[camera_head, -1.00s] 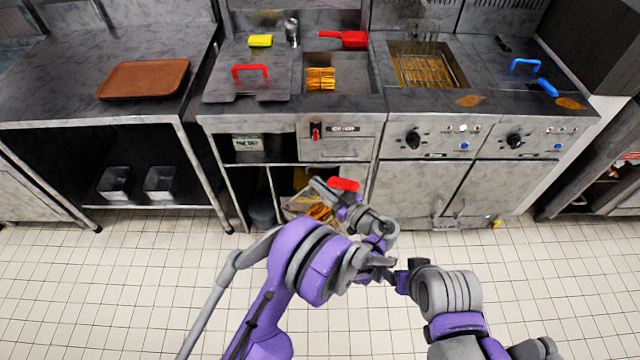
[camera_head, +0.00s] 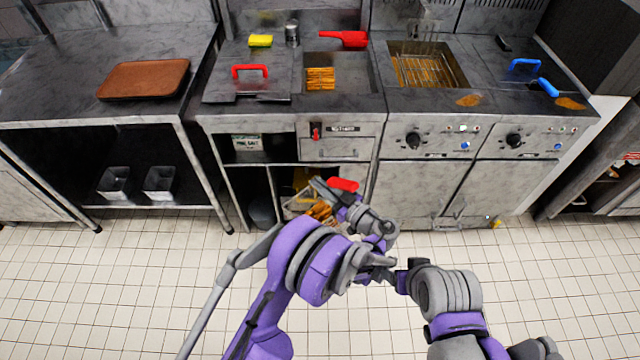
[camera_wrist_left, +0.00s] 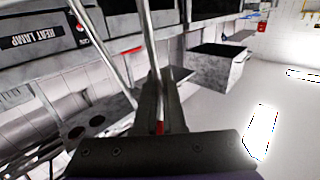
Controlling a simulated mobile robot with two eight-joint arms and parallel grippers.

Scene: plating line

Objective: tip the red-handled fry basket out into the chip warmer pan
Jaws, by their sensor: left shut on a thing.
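The red-handled fry basket (camera_head: 298,203) hangs low in front of the cabinet, with golden fries in it. Its red grip (camera_head: 343,184) shows beside my left gripper (camera_head: 335,191), which is shut on it. My left arm hides part of the basket. In the left wrist view, metal rods and a bit of red (camera_wrist_left: 160,128) show at my left gripper (camera_wrist_left: 162,115). The chip warmer pan (camera_head: 353,78) is sunk in the counter above and behind, with some fries at its left. My right gripper (camera_head: 403,278) is beside my left arm; its jaw opening is unclear.
Left of the pan is a red-handled lid (camera_head: 250,86), with a yellow sponge (camera_head: 260,40) and metal shaker (camera_head: 292,34) behind. A red-handled scoop (camera_head: 345,39) lies at the pan's back edge. A fryer well (camera_head: 462,70) is to the right. The counter front stands above the basket.

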